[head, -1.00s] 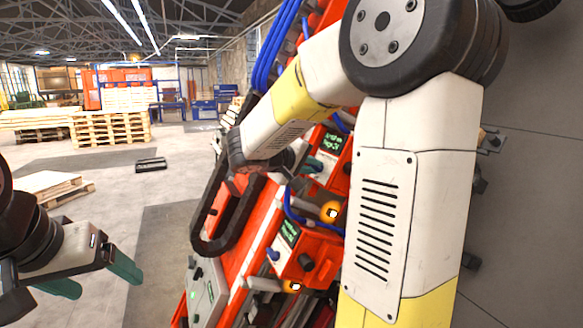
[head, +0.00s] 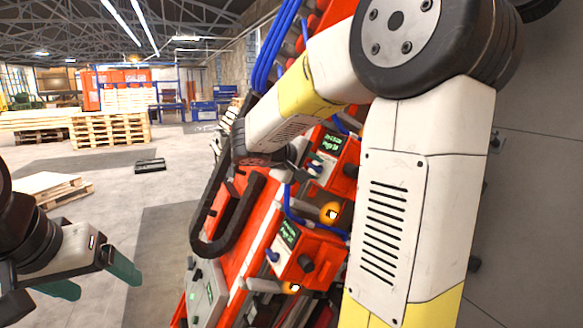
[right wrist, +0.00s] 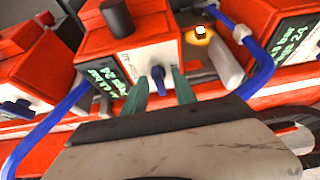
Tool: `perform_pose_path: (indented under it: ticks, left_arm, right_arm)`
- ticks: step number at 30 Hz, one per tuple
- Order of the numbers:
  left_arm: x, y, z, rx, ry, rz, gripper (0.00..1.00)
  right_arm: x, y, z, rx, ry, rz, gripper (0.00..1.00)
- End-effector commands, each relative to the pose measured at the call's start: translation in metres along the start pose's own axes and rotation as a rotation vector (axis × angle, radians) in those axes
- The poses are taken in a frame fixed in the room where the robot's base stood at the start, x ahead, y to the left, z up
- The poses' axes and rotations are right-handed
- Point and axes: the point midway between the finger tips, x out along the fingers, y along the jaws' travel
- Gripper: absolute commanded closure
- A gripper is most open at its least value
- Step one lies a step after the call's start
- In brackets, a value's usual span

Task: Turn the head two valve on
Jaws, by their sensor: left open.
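In the right wrist view, a blue valve knob (right wrist: 158,80) sticks out of a pale plate on the front of a red head box (right wrist: 105,45). The two green fingers of my right gripper (right wrist: 160,92) stand on either side of the knob, apart, with a small gap visible on each side. In the head view, the upper head box (head: 338,162) sits beside my right wrist, which partly covers it. A lower head box (head: 308,250) has its own blue knob (head: 272,256). My left gripper (head: 106,286) is open and empty at lower left, away from the machine.
Lit amber lamps (head: 330,212) sit beside the boxes, one also in the right wrist view (right wrist: 200,33). Blue hoses (right wrist: 255,75) and a black cable chain (head: 205,235) run close by. Pallets (head: 110,130) stand far off. The left floor is open.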

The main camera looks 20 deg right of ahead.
Motion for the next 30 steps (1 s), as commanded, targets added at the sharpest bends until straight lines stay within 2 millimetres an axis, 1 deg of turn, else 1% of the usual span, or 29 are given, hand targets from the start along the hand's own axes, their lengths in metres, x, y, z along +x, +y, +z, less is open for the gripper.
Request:
perform_pose_path:
  ticks: [8, 11, 14, 21, 25, 30]
  left_arm:
    - [0.000, 0.000, 0.000, 0.000, 0.000, 0.000, 0.21]
    - [0.000, 0.000, 0.000, 0.000, 0.000, 0.000, 0.21]
    - [0.000, 0.000, 0.000, 0.000, 0.000, 0.000, 0.21]
    - [0.000, 0.000, 0.000, 0.000, 0.000, 0.000, 0.21]
    - [0.000, 0.000, 0.000, 0.000, 0.000, 0.000, 0.21]
    - [0.000, 0.000, 0.000, 0.000, 0.000, 0.000, 0.21]
  right_arm:
    - [0.000, 0.001, 0.000, 0.001, 0.000, 0.001, 0.66]
    - [-0.006, 0.001, 0.000, 0.002, 0.001, 0.002, 0.66]
    - [-0.020, 0.001, -0.001, 0.003, 0.004, 0.001, 0.66]
    - [-0.061, 0.000, -0.001, 0.001, 0.004, 0.001, 0.66]
    - [-0.074, 0.000, -0.001, 0.001, 0.002, 0.001, 0.66]
    - [-0.078, 0.000, 0.000, 0.001, -0.001, 0.001, 0.66]
